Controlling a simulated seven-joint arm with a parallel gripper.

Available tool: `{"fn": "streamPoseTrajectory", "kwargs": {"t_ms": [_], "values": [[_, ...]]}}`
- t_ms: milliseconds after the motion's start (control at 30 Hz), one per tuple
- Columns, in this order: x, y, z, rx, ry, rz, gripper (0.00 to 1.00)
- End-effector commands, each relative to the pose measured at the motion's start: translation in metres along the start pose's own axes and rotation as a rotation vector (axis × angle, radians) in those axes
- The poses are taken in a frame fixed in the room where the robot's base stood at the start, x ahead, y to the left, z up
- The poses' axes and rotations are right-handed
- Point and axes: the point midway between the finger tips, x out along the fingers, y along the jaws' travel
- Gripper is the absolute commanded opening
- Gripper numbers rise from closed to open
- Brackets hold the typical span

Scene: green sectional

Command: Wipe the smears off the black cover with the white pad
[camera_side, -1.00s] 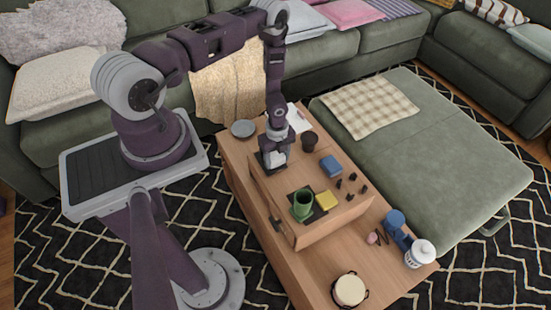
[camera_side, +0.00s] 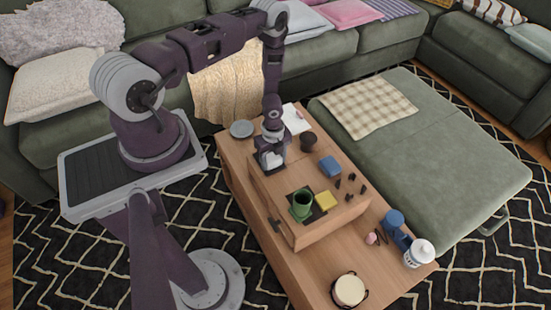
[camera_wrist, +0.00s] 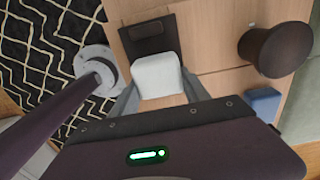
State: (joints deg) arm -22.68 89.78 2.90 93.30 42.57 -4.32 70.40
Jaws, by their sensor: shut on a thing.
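The white pad (camera_wrist: 158,76) sits between the two fingers of my gripper (camera_wrist: 160,92) in the wrist view. My gripper is shut on it. The black cover (camera_wrist: 149,46) shows just beyond the pad, with a darker strip across it; I cannot make out smears on it. In the side view the pad (camera_side: 269,160) is low over the black cover (camera_side: 267,172), which lies on the far end of the wooden box top. My gripper (camera_side: 272,151) and the pad hide much of the cover. I cannot tell whether the pad touches it.
A dark pot (camera_wrist: 275,48) and a blue block (camera_wrist: 263,103) are to the right. On the box nearer the front stand a green cup (camera_side: 302,204), a yellow sponge (camera_side: 325,199) and several small black pieces (camera_side: 350,186). A grey plate (camera_side: 242,129) lies at the table's back left.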

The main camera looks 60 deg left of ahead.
Motion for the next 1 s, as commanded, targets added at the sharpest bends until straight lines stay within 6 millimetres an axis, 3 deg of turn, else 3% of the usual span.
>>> {"fn": "streamPoseTrajectory", "kwargs": {"t_ms": [200, 267, 367, 1000], "values": [[0.0, 0.022, 0.0, 0.0, -0.001, 0.005, 0.16], [-0.003, 0.021, 0.001, -0.002, -0.001, 0.003, 0.16], [-0.025, 0.02, 0.0, -0.001, -0.001, 0.001, 0.16], [-0.078, 0.02, 0.0, -0.003, 0.0, 0.001, 0.16]]}}
